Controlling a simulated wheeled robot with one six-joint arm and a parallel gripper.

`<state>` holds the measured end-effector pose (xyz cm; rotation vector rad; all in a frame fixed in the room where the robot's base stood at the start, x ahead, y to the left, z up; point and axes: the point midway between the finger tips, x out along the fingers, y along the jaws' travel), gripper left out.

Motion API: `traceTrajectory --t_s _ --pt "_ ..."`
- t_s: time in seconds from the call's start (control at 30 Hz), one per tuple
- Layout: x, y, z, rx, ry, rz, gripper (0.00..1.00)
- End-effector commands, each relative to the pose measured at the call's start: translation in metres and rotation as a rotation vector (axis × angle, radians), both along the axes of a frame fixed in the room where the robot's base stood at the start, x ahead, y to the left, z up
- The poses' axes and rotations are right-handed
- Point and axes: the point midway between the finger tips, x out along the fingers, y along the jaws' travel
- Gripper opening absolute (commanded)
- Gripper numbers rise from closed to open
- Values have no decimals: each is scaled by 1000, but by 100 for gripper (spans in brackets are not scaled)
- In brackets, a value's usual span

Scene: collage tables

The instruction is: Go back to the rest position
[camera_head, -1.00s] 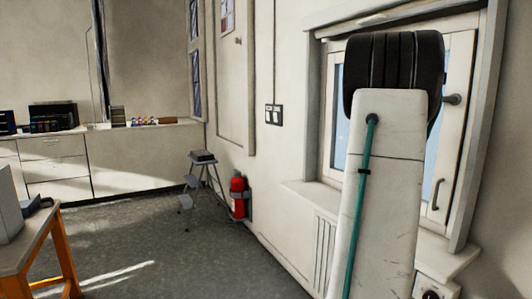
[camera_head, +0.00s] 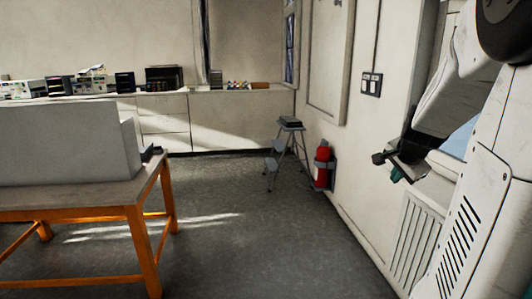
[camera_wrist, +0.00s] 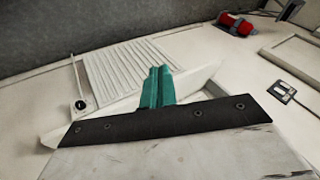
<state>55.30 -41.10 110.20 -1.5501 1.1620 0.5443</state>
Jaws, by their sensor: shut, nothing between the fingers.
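My gripper (camera_head: 397,174) is at the right of the head view, at the end of my folded white arm, in front of the wall and window. Only a bit of its teal fingers shows there. In the wrist view my gripper (camera_wrist: 157,72) shows as teal fingers, closed together with nothing between them. No object is held, and the fingers appear clear of the wall.
An orange-legged table (camera_head: 135,196) with a large grey box (camera_head: 65,143) stands at left. A step stool (camera_head: 287,150) and a red fire extinguisher (camera_head: 322,165) stand by the right wall. A long cabinet (camera_head: 225,125) lines the back. The floor (camera_head: 235,240) between is clear.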

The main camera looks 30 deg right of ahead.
Motion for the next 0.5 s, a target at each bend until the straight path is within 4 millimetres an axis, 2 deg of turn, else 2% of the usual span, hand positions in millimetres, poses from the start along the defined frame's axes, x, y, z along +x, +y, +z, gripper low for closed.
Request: traceTrajectory --t_s 0.03,0.1,0.17,0.2,0.3,0.4,0.5 --pt "3 40 -2 11 73 143 0" --pt "-2 94 -7 30 186 354 0" --pt "-11 140 -11 42 279 538 0" --pt "-20 169 -12 48 337 663 0" --pt "-52 239 -14 52 476 974 0" --pt "-88 292 -15 39 585 1235 0" --pt "-117 327 -15 0 647 1414 0"
